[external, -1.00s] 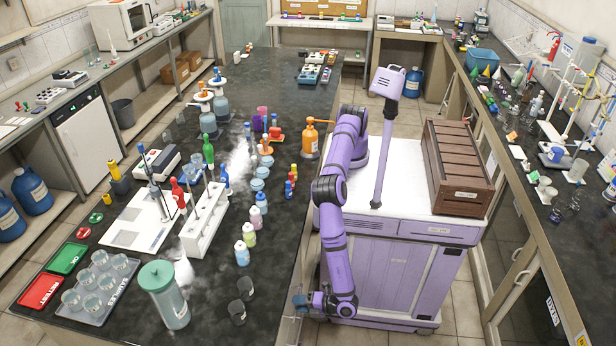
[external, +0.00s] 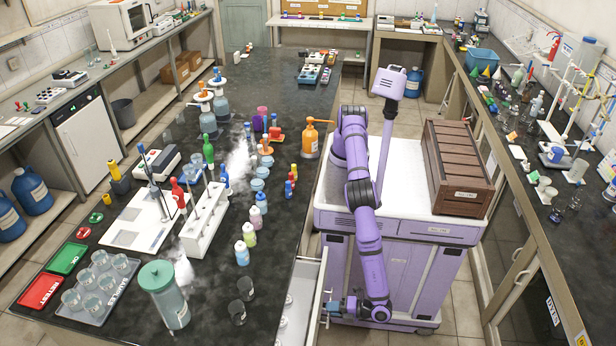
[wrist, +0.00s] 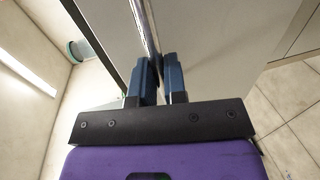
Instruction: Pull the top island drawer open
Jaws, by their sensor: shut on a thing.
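The top island drawer (external: 309,295) stands pulled out from the right side of the black-topped island, in front of my base. Several pale round items show inside it. My gripper (external: 331,305) is at the drawer's front face. In the wrist view my gripper's blue fingers (wrist: 161,80) are closed around the metal bar handle (wrist: 145,28) of the drawer. The pale drawer front (wrist: 205,40) lies behind the fingers. Part of the handle is hidden by the fingers.
The island top (external: 270,270) carries bottles, beakers and a teal-lidded jar (external: 164,292) near its edge. A brown slatted crate (external: 458,168) sits on my base. The right bench (external: 560,245) stands beyond it, with tiled floor between.

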